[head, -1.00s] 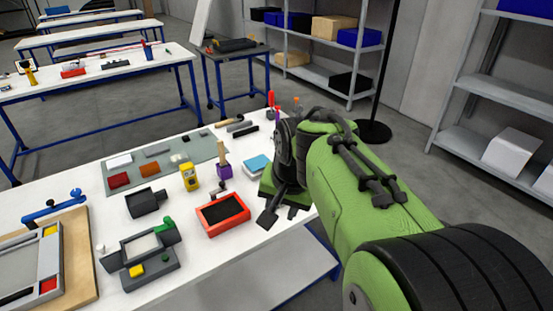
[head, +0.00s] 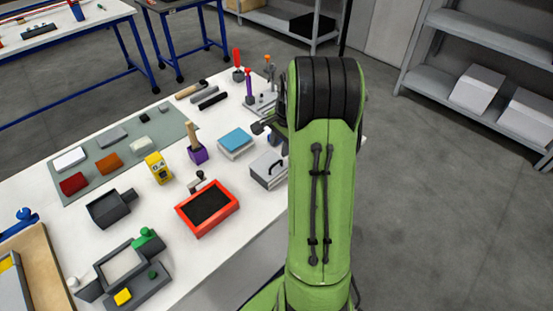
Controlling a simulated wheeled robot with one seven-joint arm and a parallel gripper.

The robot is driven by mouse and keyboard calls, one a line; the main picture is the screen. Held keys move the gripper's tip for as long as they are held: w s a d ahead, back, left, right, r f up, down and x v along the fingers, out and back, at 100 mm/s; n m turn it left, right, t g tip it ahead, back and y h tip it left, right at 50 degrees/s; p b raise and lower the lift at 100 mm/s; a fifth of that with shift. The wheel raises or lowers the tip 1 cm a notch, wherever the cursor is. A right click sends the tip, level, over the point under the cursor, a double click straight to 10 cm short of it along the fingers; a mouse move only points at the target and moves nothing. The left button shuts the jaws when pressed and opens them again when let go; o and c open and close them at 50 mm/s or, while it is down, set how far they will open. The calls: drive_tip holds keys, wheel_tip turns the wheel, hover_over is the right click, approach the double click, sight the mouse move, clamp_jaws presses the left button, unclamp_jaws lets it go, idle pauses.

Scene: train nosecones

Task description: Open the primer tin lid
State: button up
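My gripper (head: 264,127) is mostly hidden behind my green arm. Only a dark part of it shows, above and beyond the grey box and apart from it in the picture. I cannot see whether the fingers are open, or anything held.
A white block with a blue top (head: 236,142), a purple holder with a wooden handle (head: 197,153) and a red-rimmed tray (head: 208,207) stand left of the grey box. Clamps with red and orange handles stand behind. Open floor (head: 420,200) lies right of my arm.

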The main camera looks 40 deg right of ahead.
sight(276, 163)
drive_tip(key=f, duration=0.3)
drive_tip(key=w+f, duration=0.1)
drive_tip(key=f, duration=0.3)
drive_tip(key=shift+w+f+b, duration=0.15)
drive_tip(key=shift+w+b, duration=0.05)
drive_tip(key=shift+b, duration=0.15)
drive_tip(key=shift+c, duration=0.2)
clamp_jaws()
idle(0.7)
